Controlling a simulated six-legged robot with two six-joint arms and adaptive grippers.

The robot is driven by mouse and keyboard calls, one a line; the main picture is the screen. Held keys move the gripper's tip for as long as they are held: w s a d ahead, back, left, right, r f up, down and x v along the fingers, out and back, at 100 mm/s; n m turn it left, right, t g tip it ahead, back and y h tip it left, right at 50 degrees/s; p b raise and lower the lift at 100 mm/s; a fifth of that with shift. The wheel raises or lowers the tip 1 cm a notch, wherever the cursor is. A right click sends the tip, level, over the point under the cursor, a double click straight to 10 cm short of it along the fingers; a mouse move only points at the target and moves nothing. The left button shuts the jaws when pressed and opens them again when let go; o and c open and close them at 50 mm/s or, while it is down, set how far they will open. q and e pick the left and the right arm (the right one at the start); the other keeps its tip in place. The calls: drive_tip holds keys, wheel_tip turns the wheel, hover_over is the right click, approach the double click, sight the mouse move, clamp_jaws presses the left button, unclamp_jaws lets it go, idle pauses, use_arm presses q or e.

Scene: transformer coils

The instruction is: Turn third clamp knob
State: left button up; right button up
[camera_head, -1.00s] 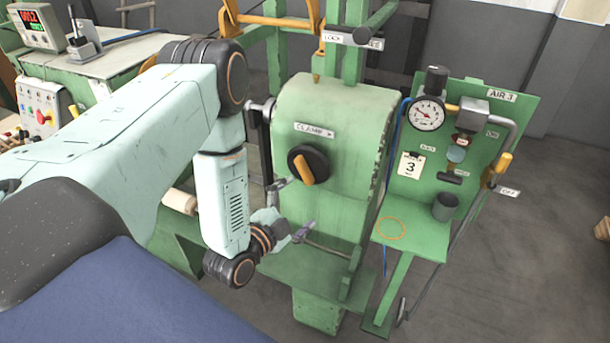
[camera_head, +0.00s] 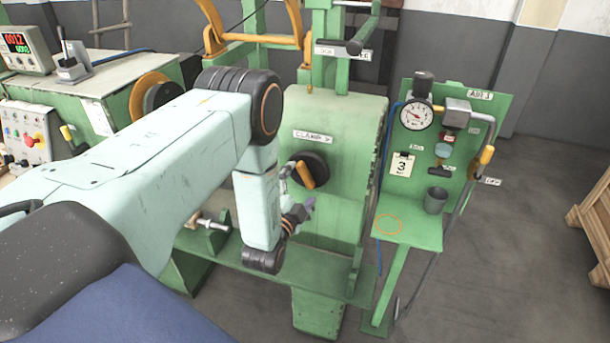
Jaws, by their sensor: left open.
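The clamp knob (camera_head: 318,164) is a round black knob with an orange bar handle, on the front of a green machine housing (camera_head: 340,118). A label reading CLAMP, its last character unclear, sits above it. The orange bar slants down to the right. My left gripper (camera_head: 300,187) is open just left of and below the knob, with its fingers pointing toward it. One finger is by the knob's left edge and the other is below the bar. I cannot tell whether either finger touches the knob. My right gripper is not in view.
A green panel labelled AIR 3 (camera_head: 460,125) with a pressure gauge (camera_head: 416,116), hose and grey cup (camera_head: 436,200) stands right of the housing. A control box (camera_head: 26,138) with a red button is at the left. A wooden crate (camera_head: 594,222) is at the right edge.

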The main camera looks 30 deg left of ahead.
sight(304, 177)
use_arm(q)
drive_tip(key=shift+x, duration=1.2)
drive_tip(key=shift+w+a+f, duration=0.1)
drive_tip(key=shift+w+a, duration=0.15)
drive_tip(key=shift+w, duration=0.45)
drive_tip(key=shift+d, duration=0.1)
drive_tip(key=shift+c, duration=0.2)
drive_tip(key=shift+c, duration=0.9)
drive_tip(key=shift+s+r, duration=0.25)
drive_tip(key=shift+r, duration=0.05)
drive_tip(key=c, duration=0.7)
drive_tip(key=shift+w, duration=0.1)
drive_tip(key=shift+c, duration=1)
